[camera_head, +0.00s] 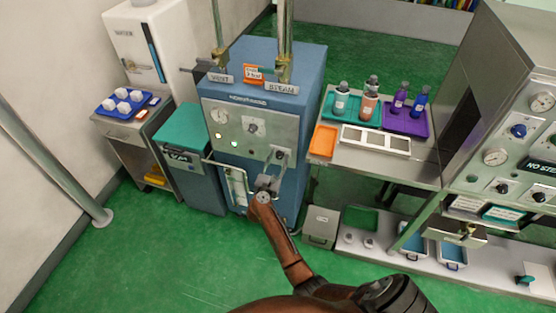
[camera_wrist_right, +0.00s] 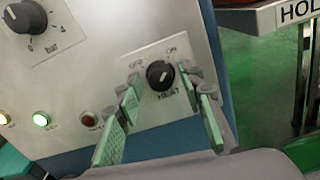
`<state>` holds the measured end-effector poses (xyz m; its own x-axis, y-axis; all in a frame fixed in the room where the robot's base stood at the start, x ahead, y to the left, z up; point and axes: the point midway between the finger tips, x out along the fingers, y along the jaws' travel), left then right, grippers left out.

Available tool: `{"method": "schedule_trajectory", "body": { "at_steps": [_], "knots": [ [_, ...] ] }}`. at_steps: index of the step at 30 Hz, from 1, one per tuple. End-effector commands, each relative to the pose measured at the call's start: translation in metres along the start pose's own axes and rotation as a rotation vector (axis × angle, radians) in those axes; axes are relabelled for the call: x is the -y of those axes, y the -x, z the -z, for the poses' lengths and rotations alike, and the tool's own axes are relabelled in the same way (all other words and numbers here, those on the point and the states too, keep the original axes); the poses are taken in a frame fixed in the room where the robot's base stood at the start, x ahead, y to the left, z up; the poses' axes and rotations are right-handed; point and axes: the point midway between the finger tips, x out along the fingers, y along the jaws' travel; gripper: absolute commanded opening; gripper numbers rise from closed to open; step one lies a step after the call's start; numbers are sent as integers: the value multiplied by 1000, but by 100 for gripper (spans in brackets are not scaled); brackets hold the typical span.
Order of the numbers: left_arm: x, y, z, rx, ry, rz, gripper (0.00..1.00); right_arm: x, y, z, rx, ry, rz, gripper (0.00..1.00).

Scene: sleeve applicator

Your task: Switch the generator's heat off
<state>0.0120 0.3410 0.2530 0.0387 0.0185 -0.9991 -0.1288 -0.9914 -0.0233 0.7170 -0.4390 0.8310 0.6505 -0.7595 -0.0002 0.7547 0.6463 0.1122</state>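The generator (camera_head: 225,86) is a blue cabinet with a grey front panel. Its heat knob (camera_wrist_right: 160,75) is black and round, labelled HEAT, with OFF at its upper left and ON at its upper right. A pale pointer mark shows on the knob, but its exact setting is hard to read. My right gripper (camera_wrist_right: 165,92) is open, its green-padded fingers on either side of the knob; I cannot tell whether they touch it. In the head view the right gripper (camera_head: 277,164) is at the panel's lower right. My left gripper is not in view.
A larger knob (camera_wrist_right: 26,15) is at the panel's upper left. A green lamp (camera_wrist_right: 41,119) is lit; a red lamp (camera_wrist_right: 89,118) looks dark. A teal-topped cabinet (camera_head: 186,128) stands left of the generator, a bottle bench (camera_head: 372,165) right. Pipes rise above the generator.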

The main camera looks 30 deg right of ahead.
Motion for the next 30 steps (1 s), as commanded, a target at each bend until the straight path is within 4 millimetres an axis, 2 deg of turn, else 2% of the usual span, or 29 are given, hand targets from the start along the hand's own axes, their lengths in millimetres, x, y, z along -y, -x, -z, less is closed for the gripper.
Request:
{"method": "schedule_trajectory", "body": {
  "at_steps": [2, 14, 23, 30],
  "knots": [
    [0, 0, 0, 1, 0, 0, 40, 0, 0, 0, 0, 0, 0, 28],
    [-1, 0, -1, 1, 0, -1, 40, 1, 0, 0, 0, 0, 2, 1],
    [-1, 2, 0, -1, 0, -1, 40, 1, 0, 0, -1, 27, 1, 0],
    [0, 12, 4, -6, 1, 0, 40, 0, 0, -2, -2, 146, 1, 0]
  ]
}}
